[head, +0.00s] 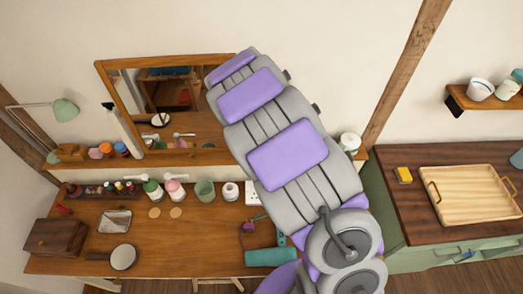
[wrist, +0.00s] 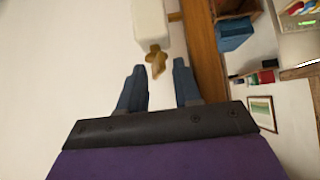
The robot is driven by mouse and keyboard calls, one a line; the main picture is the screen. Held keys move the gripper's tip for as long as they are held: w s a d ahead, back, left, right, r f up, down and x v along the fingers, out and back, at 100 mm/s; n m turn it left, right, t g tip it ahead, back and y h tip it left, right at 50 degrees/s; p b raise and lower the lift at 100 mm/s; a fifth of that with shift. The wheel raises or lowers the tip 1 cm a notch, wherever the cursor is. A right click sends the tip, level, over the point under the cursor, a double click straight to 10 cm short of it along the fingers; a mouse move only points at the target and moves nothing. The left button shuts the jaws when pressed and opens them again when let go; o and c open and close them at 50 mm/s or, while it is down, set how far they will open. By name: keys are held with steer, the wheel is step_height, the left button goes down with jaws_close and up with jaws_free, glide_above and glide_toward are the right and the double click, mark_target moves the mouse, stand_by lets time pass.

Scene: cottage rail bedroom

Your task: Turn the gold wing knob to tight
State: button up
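The gold wing knob (wrist: 156,62) shows in the wrist view, at the lower end of a white rounded block (wrist: 150,20). Its wings look tilted, running roughly up and down in the picture. My gripper (wrist: 159,68) is open, with its two blue fingers apart. The knob appears between and just beyond the fingertips, and I see no clear contact. How far it is in depth I cannot tell. In the head view my arm reaches up toward the wall beside the mirror and hides the knob and the gripper.
A wood-framed mirror (head: 100,78) stands behind the dressing table (head: 185,240), which holds bottles, a hand mirror (head: 123,257) and a teal hair dryer (head: 270,257). A wooden post (head: 408,68) rises at the right. A tray (head: 470,195) lies on the right cabinet.

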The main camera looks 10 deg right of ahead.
steer(key=shift+d+f+n+y+b, duration=0.15)
steer(key=shift+n+y+b, duration=0.75)
steer(key=shift+n+b, duration=0.45)
